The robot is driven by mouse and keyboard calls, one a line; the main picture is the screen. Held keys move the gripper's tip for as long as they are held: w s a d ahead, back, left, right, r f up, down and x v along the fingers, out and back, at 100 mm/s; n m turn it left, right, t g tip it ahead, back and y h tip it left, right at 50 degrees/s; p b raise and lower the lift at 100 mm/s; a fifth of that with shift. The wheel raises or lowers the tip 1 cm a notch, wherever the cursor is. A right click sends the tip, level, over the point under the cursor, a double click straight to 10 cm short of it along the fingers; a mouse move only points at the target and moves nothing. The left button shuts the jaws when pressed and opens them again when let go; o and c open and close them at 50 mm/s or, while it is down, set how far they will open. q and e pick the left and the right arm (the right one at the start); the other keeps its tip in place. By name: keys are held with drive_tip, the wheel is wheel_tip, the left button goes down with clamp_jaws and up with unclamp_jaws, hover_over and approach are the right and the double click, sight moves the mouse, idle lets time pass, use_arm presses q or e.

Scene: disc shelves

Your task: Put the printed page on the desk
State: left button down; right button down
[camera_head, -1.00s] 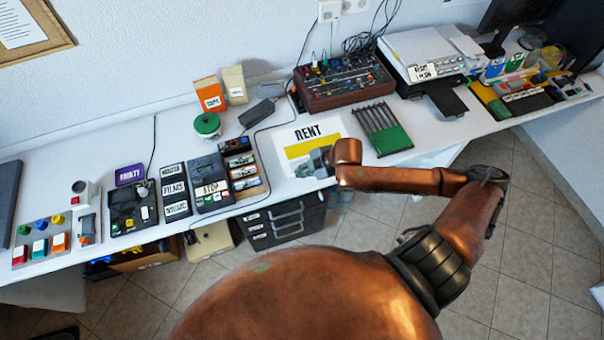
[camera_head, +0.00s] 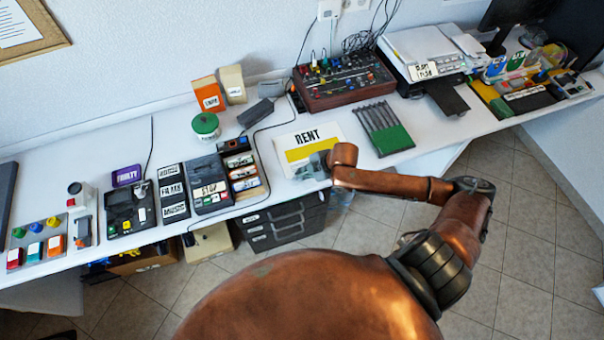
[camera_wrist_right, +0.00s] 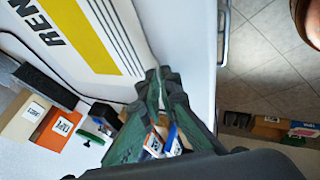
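The printed page (camera_head: 297,157), white with a yellow band and the word RENT, is over the middle of the white desk (camera_head: 110,178). It lies flat or nearly so; I cannot tell whether all of it touches the desk top. My right gripper (camera_head: 321,160) is at the page's near right edge, partly hidden by my own copper arm. In the right wrist view the page (camera_wrist_right: 75,25) fills the upper left. The gripper's green fingers (camera_wrist_right: 155,85) come together there at the page's edge and appear shut on it. My left gripper is not in view.
Left of the page stands a tray of small labelled items (camera_head: 241,168). Right of it lies a green-ended rack (camera_head: 386,130). A mixer with knobs (camera_head: 343,80) and a printer (camera_head: 420,50) stand behind. Black drawers (camera_head: 285,220) stand under the desk's front edge.

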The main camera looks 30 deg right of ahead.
drive_tip(key=c, duration=2.4)
unclamp_jaws()
drive_tip(key=shift+r, duration=0.1)
drive_tip(key=p+v, duration=0.3)
drive_tip(key=v, duration=0.9)
